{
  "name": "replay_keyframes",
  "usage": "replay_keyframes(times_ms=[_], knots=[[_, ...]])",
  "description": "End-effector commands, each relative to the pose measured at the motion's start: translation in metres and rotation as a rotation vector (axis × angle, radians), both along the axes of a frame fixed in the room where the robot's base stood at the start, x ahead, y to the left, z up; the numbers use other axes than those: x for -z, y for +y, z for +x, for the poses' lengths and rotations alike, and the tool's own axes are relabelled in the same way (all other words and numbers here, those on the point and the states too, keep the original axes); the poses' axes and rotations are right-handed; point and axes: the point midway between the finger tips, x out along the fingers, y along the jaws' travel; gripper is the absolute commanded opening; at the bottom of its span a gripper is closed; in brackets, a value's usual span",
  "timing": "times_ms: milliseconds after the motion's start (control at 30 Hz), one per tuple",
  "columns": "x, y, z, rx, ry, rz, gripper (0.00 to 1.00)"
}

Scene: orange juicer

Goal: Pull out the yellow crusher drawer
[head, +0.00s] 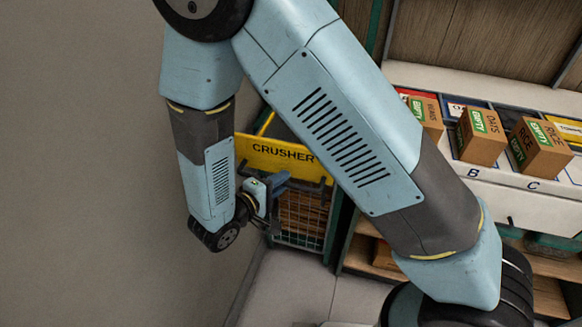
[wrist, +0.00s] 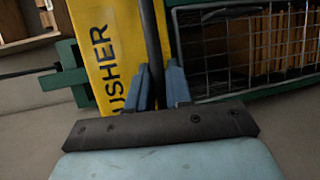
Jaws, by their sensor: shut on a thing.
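The yellow crusher drawer (head: 262,165) shows its front, lettered CRUSHER, in the head view, partly behind my arm. In the wrist view its yellow face (wrist: 90,25) fills the upper left, with the lettering running sideways. A dark handle bar (wrist: 152,45) runs along the edge of the yellow face. My gripper (head: 283,182) is at the lower edge of the drawer front. In the wrist view my gripper (wrist: 160,85) has its two blue fingers on either side of the bar, shut on it. The fingertips' exact contact is partly hidden.
A wire-mesh basket (head: 302,218) in a green frame sits below the drawer; its mesh also shows in the wrist view (wrist: 245,45). A white counter (head: 520,195) with several small boxes (head: 540,147) stands at the right. A plain wall is at the left.

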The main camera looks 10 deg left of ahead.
Motion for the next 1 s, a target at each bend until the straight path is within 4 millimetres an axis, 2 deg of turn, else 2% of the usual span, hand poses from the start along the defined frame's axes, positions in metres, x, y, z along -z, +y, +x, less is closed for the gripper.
replay_keyframes(times_ms=[100,233,667,700,900,1000], knots=[[0.003,0.005,-0.017,-0.008,0.010,0.000,0.00],[0.003,0.007,-0.027,-0.010,0.009,0.000,0.00],[0.003,0.008,-0.031,-0.009,0.009,0.000,0.00],[0.003,0.008,-0.031,-0.009,0.009,0.000,0.21],[0.002,0.008,-0.031,-0.007,0.006,-0.001,0.40],[0.002,0.008,-0.031,-0.007,0.004,0.000,0.40]])
